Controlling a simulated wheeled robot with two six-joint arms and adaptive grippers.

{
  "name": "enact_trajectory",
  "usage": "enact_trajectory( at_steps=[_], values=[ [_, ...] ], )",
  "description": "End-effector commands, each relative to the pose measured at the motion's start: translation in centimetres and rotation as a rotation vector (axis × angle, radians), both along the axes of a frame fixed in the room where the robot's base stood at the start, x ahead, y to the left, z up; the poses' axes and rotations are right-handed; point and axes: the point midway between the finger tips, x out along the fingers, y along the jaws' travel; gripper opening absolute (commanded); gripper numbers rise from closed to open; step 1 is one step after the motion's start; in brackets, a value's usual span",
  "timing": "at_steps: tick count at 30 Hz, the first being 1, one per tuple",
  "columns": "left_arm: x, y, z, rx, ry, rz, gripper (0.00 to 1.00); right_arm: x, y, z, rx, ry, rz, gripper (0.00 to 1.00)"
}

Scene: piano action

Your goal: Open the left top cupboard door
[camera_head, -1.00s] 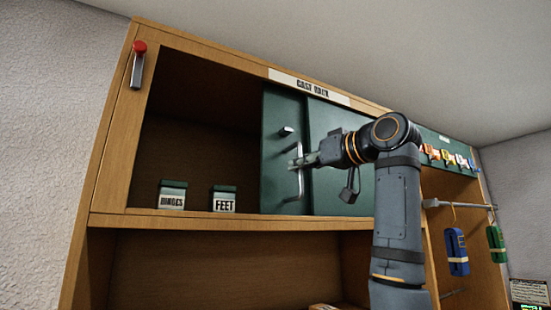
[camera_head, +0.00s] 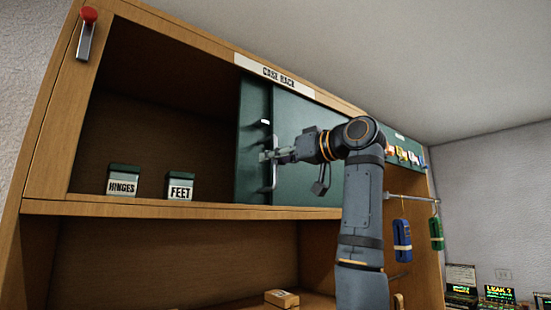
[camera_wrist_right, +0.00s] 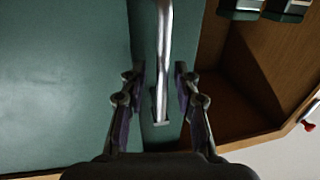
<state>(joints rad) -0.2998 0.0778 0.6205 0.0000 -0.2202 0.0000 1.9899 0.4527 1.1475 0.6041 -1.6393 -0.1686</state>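The left top cupboard door is a dark green sliding panel (camera_head: 251,160) with an upright metal handle (camera_head: 274,178). It stands well to the right, partly overlapped by the green panel (camera_head: 308,165) beside it, leaving the left compartment open. In the right wrist view the door (camera_wrist_right: 143,40) is a narrow strip carrying the handle (camera_wrist_right: 163,50). My right gripper (camera_head: 266,156) is at the handle. In the wrist view its fingers (camera_wrist_right: 160,92) are apart, one on each side of the handle, with gaps showing. My left gripper is not in view.
Boxes labelled HINGES (camera_head: 122,182) and FEET (camera_head: 180,187) stand in the open compartment. A red-knobbed lever (camera_head: 87,30) is on the left frame. Blue (camera_head: 402,240) and green (camera_head: 437,233) items hang at right. A small box (camera_head: 282,298) lies on the lower shelf.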

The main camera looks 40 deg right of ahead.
Motion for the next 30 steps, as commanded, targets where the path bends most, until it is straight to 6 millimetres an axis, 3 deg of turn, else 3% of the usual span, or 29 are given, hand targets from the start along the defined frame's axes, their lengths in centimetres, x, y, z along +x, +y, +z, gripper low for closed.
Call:
enact_trajectory(
  at_steps=[10,21,25,30],
  values=[
    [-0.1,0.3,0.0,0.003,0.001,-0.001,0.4,-0.8,-0.2,0.1,0.001,-0.003,0.0,0.32],
    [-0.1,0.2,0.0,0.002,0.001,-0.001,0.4,-9.0,-1.9,0.0,0.0,-0.002,-0.003,0.32],
    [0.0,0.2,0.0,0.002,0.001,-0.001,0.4,-10.8,-2.2,0.0,0.0,-0.002,0.0,0.32],
    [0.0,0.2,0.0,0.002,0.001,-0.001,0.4,-11.6,-2.4,-0.1,0.001,0.002,0.0,0.32]
  ],
)
